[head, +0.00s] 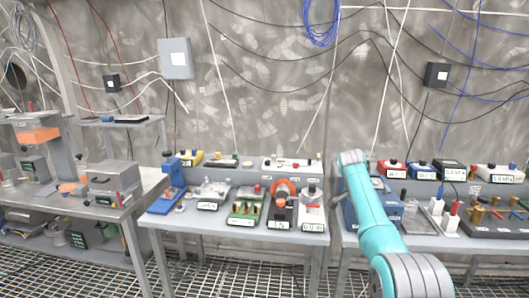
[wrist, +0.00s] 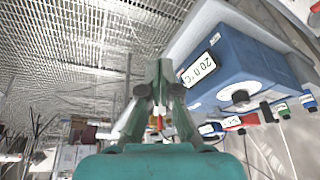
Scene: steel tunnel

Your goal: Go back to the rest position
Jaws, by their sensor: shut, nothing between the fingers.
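My gripper (wrist: 159,68) shows in the wrist view, its teal-grey fingers shut together with nothing between them. A blue instrument box (wrist: 235,75) with a display reading about 20.0 °C is close on the right of the fingers in that view; I cannot tell the exact gap. In the head view my teal arm rises from the lower right and bends over the right table (head: 345,240). The gripper itself is mostly hidden behind the arm there.
The middle table (head: 170,221) holds several instruments, including an orange-and-black device (head: 283,200) and a green board (head: 245,207). The right table is crowded with meters and brass fittings (head: 490,214). A grey bench (head: 150,183) stands left. Grating covers the floor (head: 200,280).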

